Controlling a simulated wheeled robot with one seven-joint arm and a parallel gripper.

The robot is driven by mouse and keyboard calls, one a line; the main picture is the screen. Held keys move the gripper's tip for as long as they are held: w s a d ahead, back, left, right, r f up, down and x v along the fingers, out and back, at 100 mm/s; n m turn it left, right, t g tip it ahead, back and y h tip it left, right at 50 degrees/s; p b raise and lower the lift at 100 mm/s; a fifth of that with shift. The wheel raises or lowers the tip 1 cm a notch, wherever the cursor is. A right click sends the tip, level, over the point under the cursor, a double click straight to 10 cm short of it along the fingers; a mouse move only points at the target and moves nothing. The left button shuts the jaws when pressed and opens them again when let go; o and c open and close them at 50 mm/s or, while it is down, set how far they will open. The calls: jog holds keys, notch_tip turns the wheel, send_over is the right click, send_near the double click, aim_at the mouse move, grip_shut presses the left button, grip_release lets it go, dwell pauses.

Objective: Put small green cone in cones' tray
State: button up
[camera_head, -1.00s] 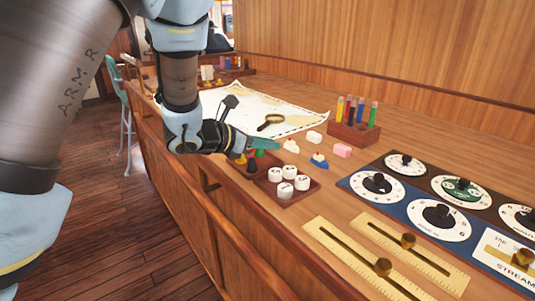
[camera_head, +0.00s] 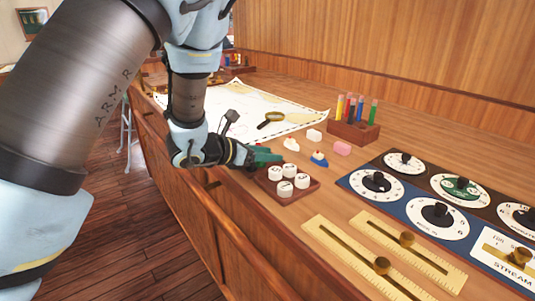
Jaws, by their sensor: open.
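The tray holds several white numbered cylinders (camera_head: 288,170). I cannot make out the small green cone: my gripper and wrist cover the spot left of the tray where cones showed earlier. I cannot tell whether the cone lies between the fingers. No separate tray of cones can be made out.
A wooden holder with coloured tubes (camera_head: 354,131) stands behind. A magnifying glass (camera_head: 270,119) lies on the chart (camera_head: 225,105). Dial panels (camera_head: 440,212) and brass sliders (camera_head: 381,265) fill the right front.

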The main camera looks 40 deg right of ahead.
jog(key=shift+a, duration=0.1)
jog(key=b+v, duration=0.3)
jog(key=v, duration=0.9)
jog(key=w+a+f+n+t+y, duration=0.25)
jog(key=w+a+n+t, duration=0.55)
jog(key=w+n, duration=0.5)
jog(key=w+a+f+n+y, duration=0.1)
jog(key=w+a+n+y, duration=0.15)
jog(key=a+n, duration=0.5)
jog(key=w+a+f+n+y, duration=0.1)
jog(key=a+n+y, duration=0.3)
jog(key=a+n, duration=0.35)
jog(key=s+a+f+n+g+y, duration=0.1)
jog(key=s+a+n, duration=0.5)
jog(key=n, duration=0.6)
jog(key=s+a+f+n+g+y, duration=0.1)
jog(key=s+a+n+g+y, duration=0.2)
jog(key=n, duration=1)
jog(key=s+a+g, duration=0.1)
jog(key=s+a, duration=0.2)
jog(key=a, duration=0.2)
jog(key=shift+a+n+g, duration=0.3)
jog(key=shift+a, duration=0.05)
